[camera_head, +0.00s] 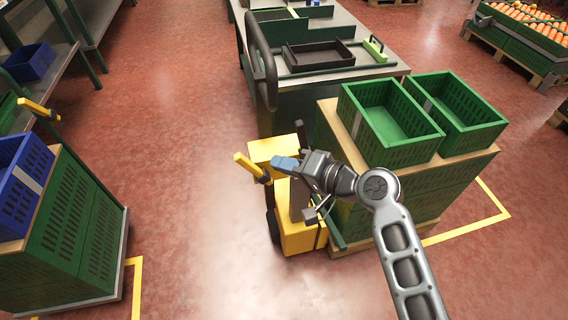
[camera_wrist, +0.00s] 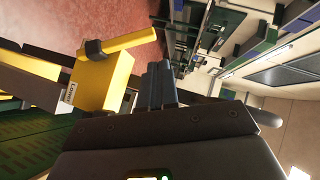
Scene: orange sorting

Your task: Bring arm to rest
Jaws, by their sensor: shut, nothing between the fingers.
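My gripper (camera_head: 284,164) is at the end of my arm, which reaches in from the lower right of the head view. Its blue-grey fingers are shut with nothing between them. They also show at the middle of the wrist view (camera_wrist: 158,86). In the head view the gripper is in front of a yellow pallet truck (camera_head: 300,232) and left of the green crates; I cannot tell whether it touches the truck. The wrist view shows a yellow block with a handle (camera_wrist: 104,76) left of the fingers. Part of the truck is hidden behind the gripper and arm.
Two empty green crates (camera_head: 394,152) top a stack at the right, close to my arm. A grey table (camera_head: 345,18) with a black tray (camera_head: 318,56) stands behind. Another stack with a blue crate (camera_head: 22,185) is at the left. Red floor (camera_head: 180,150) between is clear.

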